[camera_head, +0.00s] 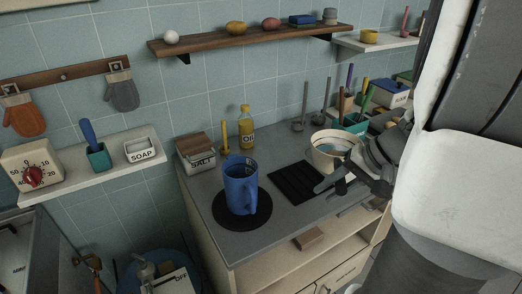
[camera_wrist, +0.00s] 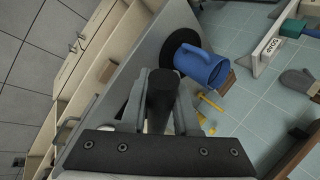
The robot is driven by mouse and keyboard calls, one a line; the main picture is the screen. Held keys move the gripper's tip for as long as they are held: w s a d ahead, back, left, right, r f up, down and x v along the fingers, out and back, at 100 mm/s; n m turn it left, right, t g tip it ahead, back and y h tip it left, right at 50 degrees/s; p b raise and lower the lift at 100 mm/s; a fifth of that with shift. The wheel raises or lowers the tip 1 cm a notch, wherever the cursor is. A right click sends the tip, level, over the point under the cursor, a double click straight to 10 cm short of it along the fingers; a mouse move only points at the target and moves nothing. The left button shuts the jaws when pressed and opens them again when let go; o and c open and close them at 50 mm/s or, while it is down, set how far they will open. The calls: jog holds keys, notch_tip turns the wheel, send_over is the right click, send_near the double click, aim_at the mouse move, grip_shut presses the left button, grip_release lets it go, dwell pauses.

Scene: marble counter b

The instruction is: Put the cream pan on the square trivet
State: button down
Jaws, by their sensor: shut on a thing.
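The cream pan (camera_head: 320,160) shows at the right of the counter in the head view, behind and right of the square trivet. Its bluish inside faces up. The square trivet (camera_head: 292,182) is a dark, ridged, bare square lying flat on the counter. My gripper (camera_head: 347,178) is at the pan's near side. In the wrist view my gripper (camera_wrist: 160,95) is shut on a dark handle (camera_wrist: 160,88), which appears to be the pan's. The pan's bowl is largely hidden in that view. I cannot tell whether the pan is clear of the counter.
A blue pitcher (camera_head: 240,187) stands on a round dark mat (camera_head: 262,213), left of the trivet; it also shows in the wrist view (camera_wrist: 200,67). A salt box (camera_head: 196,158) and oil bottle (camera_head: 245,128) stand at the back. Utensil holders (camera_head: 354,123) stand behind the pan.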

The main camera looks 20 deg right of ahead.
jog(key=w+d+f+b, duration=0.1)
jog(key=w+d+f, duration=0.1)
jog(key=d+f, duration=0.2)
jog(key=shift+t, duration=0.5)
jog(key=shift+w+a+r+b+x, duration=0.25)
jog(key=shift+w+r+b+x, duration=0.1)
jog(key=shift+x, duration=2.3)
jog(key=shift+w+a+r+b+x, duration=0.25)
jog(key=shift+w+b+x, duration=0.05)
jog(key=shift+x, duration=2.35)
jog(key=shift+w+a+r+b+x, duration=0.25)
jog(key=shift+w+r+b+x, duration=0.1)
jog(key=shift+x, duration=2.3)
jog(key=shift+f, duration=0.25)
jog(key=c, duration=0.7)
grip_release()
jog(key=shift+o, duration=0.2)
jog(key=shift+s, duration=0.1)
jog(key=shift+r, duration=0.1)
